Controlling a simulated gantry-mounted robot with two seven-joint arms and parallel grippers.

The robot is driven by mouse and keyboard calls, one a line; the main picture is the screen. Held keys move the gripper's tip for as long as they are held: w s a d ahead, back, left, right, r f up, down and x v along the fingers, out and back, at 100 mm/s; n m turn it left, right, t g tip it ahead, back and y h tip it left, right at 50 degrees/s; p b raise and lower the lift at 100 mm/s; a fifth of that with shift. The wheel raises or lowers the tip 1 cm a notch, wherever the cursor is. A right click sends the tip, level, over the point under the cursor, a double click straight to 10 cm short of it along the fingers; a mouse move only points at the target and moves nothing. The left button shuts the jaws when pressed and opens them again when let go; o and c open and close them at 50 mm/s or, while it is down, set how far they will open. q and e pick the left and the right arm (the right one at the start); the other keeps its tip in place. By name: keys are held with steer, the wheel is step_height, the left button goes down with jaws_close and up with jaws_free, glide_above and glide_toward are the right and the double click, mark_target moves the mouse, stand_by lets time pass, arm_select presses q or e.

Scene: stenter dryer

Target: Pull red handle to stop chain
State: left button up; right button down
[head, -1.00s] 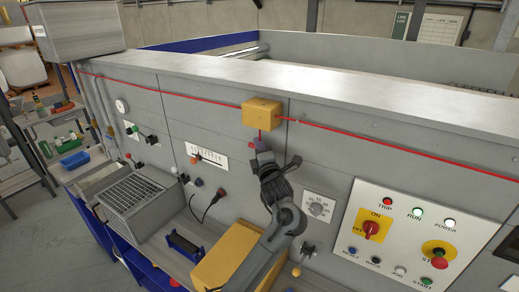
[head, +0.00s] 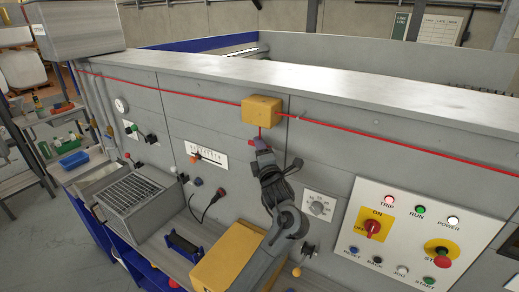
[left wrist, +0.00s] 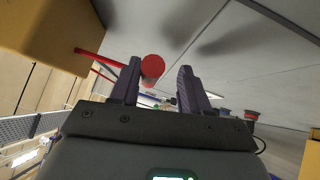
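The red handle is a rod with a round red knob (left wrist: 152,67), under the yellow box (head: 262,111) on the grey machine wall. In the head view the red rod (head: 260,132) hangs below this box, and my gripper mostly hides the knob. My left gripper (head: 260,147) is just below the box. In the left wrist view its two dark fingers (left wrist: 160,75) stand apart, with the knob between them, close to the left finger. A clear gap shows between knob and right finger. My right gripper is in neither view.
A red cord (head: 400,149) runs along the wall on both sides of the box. The control panel (head: 400,265) is at right; its TRIP lamp (head: 390,202) is bright and its RUN lamp (head: 420,209) green. A grey ridged box (head: 137,200) and a yellow box (head: 232,250) stand below.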

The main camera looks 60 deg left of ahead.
arm_select(q)
steer(key=b+v, duration=0.3)
steer(key=v, duration=0.7)
steer(key=shift+f, duration=0.1)
